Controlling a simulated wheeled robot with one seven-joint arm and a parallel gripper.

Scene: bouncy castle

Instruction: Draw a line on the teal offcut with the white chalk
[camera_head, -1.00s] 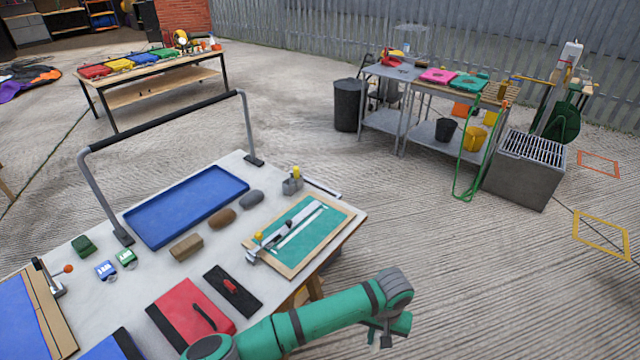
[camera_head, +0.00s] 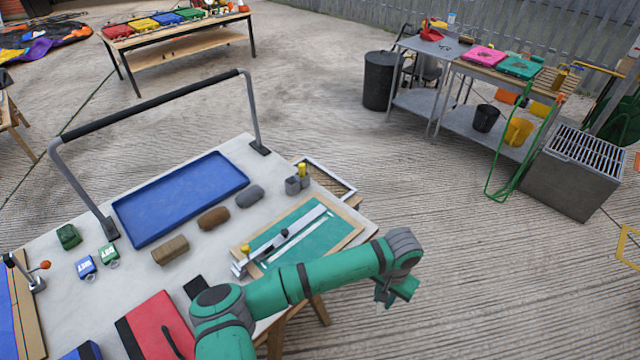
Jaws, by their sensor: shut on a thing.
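The teal offcut (camera_head: 326,238) lies flat on a wooden board at the right end of the near table. A metal straightedge (camera_head: 284,237) with a yellow knob lies slantwise across it. A pale strip (camera_head: 298,236) runs alongside on the teal; I cannot tell whether it is a mark or an object. My gripper (camera_head: 382,301) points down, right of the board and beyond the table edge, apart from the offcut. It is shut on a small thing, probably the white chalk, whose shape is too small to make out.
Grey cups (camera_head: 297,184) with something yellow stand behind the board, near an empty frame (camera_head: 325,178). A black-topped rail (camera_head: 150,108) rises over the back.

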